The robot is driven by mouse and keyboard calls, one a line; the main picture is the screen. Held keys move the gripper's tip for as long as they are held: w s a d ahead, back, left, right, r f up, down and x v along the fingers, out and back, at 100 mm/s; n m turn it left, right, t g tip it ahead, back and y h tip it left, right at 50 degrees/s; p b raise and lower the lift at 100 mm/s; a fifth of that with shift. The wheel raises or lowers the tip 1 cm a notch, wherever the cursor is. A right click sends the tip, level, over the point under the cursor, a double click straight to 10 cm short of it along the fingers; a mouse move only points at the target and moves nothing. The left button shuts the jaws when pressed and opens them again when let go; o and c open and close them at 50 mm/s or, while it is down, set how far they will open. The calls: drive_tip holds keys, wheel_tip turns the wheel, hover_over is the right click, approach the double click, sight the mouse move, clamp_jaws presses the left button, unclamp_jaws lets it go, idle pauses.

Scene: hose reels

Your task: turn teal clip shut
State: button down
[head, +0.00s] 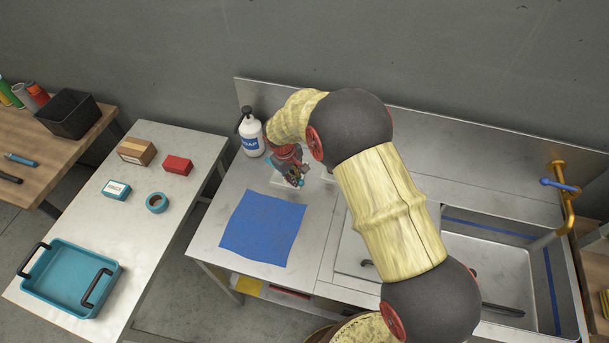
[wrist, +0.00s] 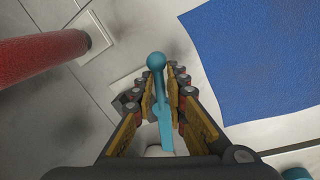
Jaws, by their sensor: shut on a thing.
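The teal clip (wrist: 163,122) is a slim lever with a round ball end, seen in the middle of the wrist view. My gripper (wrist: 165,80) has its two fingers closed around the lever, one on each side, with the ball sticking out past the fingertips. The clip's lower end and mount are partly hidden by my gripper. In the head view my gripper (head: 296,177) is low over the steel counter, just behind the blue cloth, and the clip there is too small to make out clearly.
A red post (wrist: 40,46) on a pale square plate stands left in the wrist view. The blue cloth (head: 262,228) lies flat on the counter. A white soap bottle (head: 251,137) stands behind left of my gripper. A sink (head: 490,262) is at right, a side table with a teal tray (head: 70,277) at left.

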drive_tip(key=m, duration=0.1)
drive_tip(key=a+m+b, duration=0.1)
drive_tip(key=m, duration=0.1)
drive_tip(key=shift+s+a+g, duration=0.3)
drive_tip(key=shift+s, duration=0.1)
drive_tip(key=m, duration=0.1)
drive_tip(key=a+m+b, duration=0.1)
drive_tip(key=m, duration=0.1)
drive_tip(key=shift+s+a+m+g+h, duration=0.3)
drive_tip(key=shift+m, duration=0.1)
drive_tip(key=m, duration=0.1)
drive_tip(key=a+m, duration=0.1)
drive_tip(key=m, duration=0.1)
drive_tip(key=shift+a+r+g+b, duration=0.1)
drive_tip(key=shift+a+g+b, duration=0.1)
drive_tip(key=shift+g+b, duration=0.15)
drive_tip(key=shift+w+a+m, duration=0.1)
drive_tip(key=shift+a+m, duration=0.15)
drive_tip(key=shift+m, duration=0.4)
drive_tip(key=shift+a+m, duration=0.25)
drive_tip(key=shift+m, duration=0.4)
drive_tip(key=c, duration=1.9)
unclamp_jaws()
